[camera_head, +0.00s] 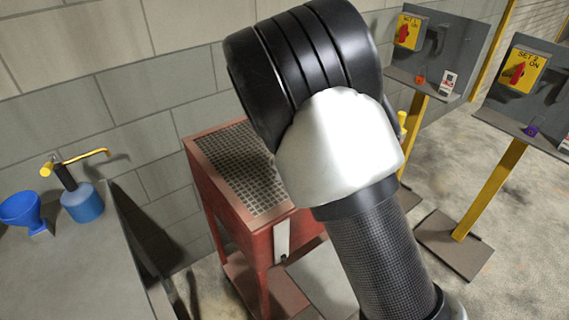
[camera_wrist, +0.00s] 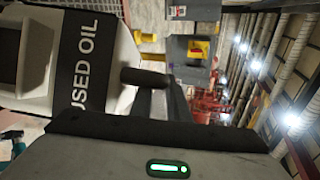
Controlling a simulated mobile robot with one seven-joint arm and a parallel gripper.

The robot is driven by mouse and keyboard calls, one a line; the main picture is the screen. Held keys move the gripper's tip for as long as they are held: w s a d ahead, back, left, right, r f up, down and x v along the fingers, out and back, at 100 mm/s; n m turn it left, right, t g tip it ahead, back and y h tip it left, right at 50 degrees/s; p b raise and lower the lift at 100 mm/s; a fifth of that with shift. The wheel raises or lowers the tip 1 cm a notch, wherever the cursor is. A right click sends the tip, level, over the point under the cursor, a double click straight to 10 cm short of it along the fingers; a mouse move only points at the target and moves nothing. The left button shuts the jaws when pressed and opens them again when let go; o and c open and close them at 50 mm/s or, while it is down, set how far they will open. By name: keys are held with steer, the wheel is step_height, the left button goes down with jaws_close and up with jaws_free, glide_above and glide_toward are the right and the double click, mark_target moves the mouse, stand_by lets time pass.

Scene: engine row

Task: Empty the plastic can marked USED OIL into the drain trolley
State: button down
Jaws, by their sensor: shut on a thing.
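The plastic can (camera_wrist: 38,55) fills the left of the wrist view, pale with a dark band lettered USED OIL. The ceiling lies to the right in this view and the tops of the letters point left, so the can looks turned over or steeply tilted. My gripper (camera_wrist: 155,88) is shut on the can, but the exact grip is unclear. The can's mouth and any oil flow are hidden. The drain trolley (camera_head: 205,165), red with a mesh top, stands in the middle of the head view, partly behind my arm. Gripper and can cannot be made out there.
A grey bench (camera_head: 60,265) at left holds a blue funnel (camera_head: 20,208) and a blue pump bottle (camera_head: 82,203). A block wall runs behind the trolley. Grey panels on yellow posts (camera_head: 488,190) stand at right, with open floor around them.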

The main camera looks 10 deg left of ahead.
steer(key=shift+s+a+f+t+h+b, duration=0.15)
steer(key=shift+a+t+h+b, duration=0.35)
steer(key=shift+b, duration=1.05)
steer(key=shift+a, duration=0.25)
steer(key=shift+s+a, duration=0.1)
steer(key=shift+s+a+r+n+h+p, duration=0.2)
steer(key=shift+a+h+p, duration=0.05)
steer(key=shift+a+p, duration=0.45)
steer(key=shift+s+a+r+n+h+p, duration=0.15)
steer(key=shift+s+a+n+h+p, duration=0.1)
steer(key=shift+a+p, duration=0.35)
steer(key=shift+s+a+n+t+h+p, duration=0.2)
steer(key=shift+a+t+h+p, duration=0.15)
steer(key=shift+a+p, duration=0.25)
steer(key=shift+s+a+n+t+h+p, duration=0.15)
steer(key=shift+a+t+h+p, duration=0.15)
steer(key=shift+a+p, duration=0.3)
stand_by(3.6)
